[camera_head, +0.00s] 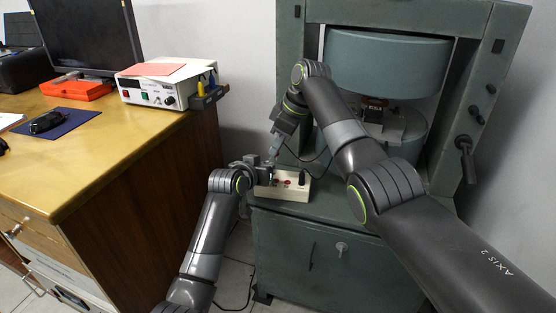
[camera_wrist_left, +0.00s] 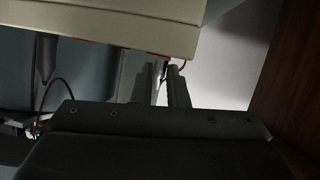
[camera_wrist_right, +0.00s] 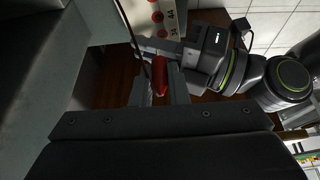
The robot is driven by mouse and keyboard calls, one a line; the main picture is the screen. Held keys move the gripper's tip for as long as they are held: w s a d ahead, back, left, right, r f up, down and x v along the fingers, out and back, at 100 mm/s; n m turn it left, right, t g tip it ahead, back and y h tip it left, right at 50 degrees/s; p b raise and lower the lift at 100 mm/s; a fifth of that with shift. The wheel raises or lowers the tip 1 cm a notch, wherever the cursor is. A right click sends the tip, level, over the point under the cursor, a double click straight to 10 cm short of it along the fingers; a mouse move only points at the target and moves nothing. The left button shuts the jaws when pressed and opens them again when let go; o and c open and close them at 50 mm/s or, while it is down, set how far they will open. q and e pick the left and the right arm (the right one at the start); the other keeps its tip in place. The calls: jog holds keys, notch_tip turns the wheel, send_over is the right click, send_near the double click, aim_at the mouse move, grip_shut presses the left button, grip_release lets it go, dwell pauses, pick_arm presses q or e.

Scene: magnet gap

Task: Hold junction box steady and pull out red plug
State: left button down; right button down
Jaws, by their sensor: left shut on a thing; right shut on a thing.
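The junction box (camera_head: 292,189) is a cream block with red round sockets on its top, on the green machine's ledge. It also shows in the left wrist view (camera_wrist_left: 120,22) and the right wrist view (camera_wrist_right: 165,22). My left gripper (camera_head: 266,173) is shut on the box's left end; its fingertips (camera_wrist_left: 165,75) meet the box edge. My right gripper (camera_head: 273,155) points down above that end. In the right wrist view its fingers are shut on the red plug (camera_wrist_right: 160,76). I cannot tell whether the plug's tip is still in a socket.
A black plug (camera_head: 303,177) stands at the box's right end. Thin dark cables hang near the box. The green machine (camera_head: 330,235) rises behind. A wooden desk (camera_head: 90,150) with a white power supply (camera_head: 160,84) stands at the left.

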jog(key=shift+r, duration=0.8)
pick_arm(q)
jog(key=c, duration=1.3)
grip_release()
jog(key=shift+c, duration=0.2)
